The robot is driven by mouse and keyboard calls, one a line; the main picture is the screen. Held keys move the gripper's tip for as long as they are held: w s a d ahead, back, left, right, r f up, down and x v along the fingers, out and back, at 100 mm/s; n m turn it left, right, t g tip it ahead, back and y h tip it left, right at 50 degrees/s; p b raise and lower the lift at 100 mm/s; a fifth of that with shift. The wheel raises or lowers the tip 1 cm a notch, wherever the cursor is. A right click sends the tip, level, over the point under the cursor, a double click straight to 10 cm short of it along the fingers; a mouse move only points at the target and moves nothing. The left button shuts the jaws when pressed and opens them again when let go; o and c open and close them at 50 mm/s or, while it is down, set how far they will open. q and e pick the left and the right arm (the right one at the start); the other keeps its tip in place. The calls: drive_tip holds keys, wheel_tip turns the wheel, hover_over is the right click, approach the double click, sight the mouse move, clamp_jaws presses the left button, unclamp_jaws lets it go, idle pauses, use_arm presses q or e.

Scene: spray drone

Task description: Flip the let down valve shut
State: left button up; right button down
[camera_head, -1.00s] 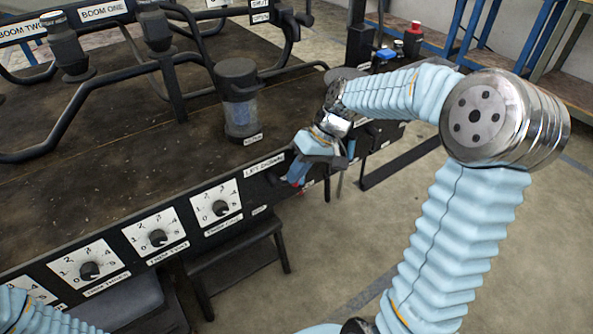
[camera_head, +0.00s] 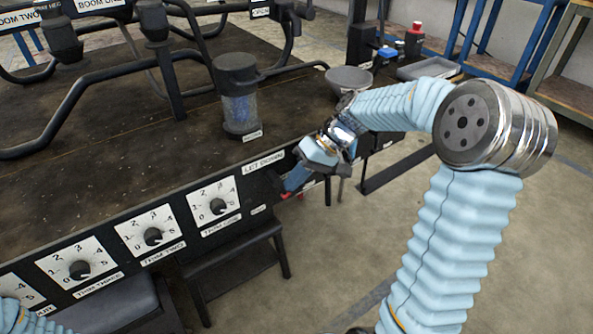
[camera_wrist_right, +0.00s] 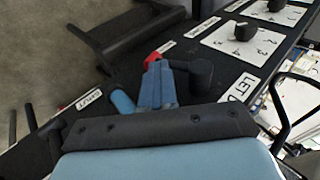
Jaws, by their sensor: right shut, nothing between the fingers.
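The let down valve sits on the front panel beside the white LET DOWN label (camera_head: 263,162), which also shows cut off in the wrist view (camera_wrist_right: 238,88). In the wrist view a black rounded valve part (camera_wrist_right: 200,76) stands just right of my fingers. My right gripper (camera_head: 288,188) is shut and empty, right at the valve by the panel edge. In the wrist view its blue fingers (camera_wrist_right: 155,84) lie close beside the black part; contact is unclear. A red piece (camera_wrist_right: 152,60) shows just beyond the fingertips. The gripper hides much of the valve in the head view. My left gripper is out of view.
Several numbered dials (camera_head: 217,206) line the panel to the left. A clear-sided canister (camera_head: 238,95), a grey funnel (camera_head: 349,80) and black pipes stand on the bench. A dark step (camera_head: 235,262) is below the panel. The floor to the right is open.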

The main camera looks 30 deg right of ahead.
drive_tip(key=shift+d+f, duration=0.3)
drive_tip(key=shift+f, duration=0.35)
drive_tip(key=shift+a+r, duration=0.1)
drive_tip(key=p+v, duration=0.1)
drive_tip(key=v, duration=1.2)
drive_tip(key=shift+d+r+p, duration=0.25)
drive_tip(key=shift+r+p, duration=0.05)
drive_tip(key=shift+p, duration=0.05)
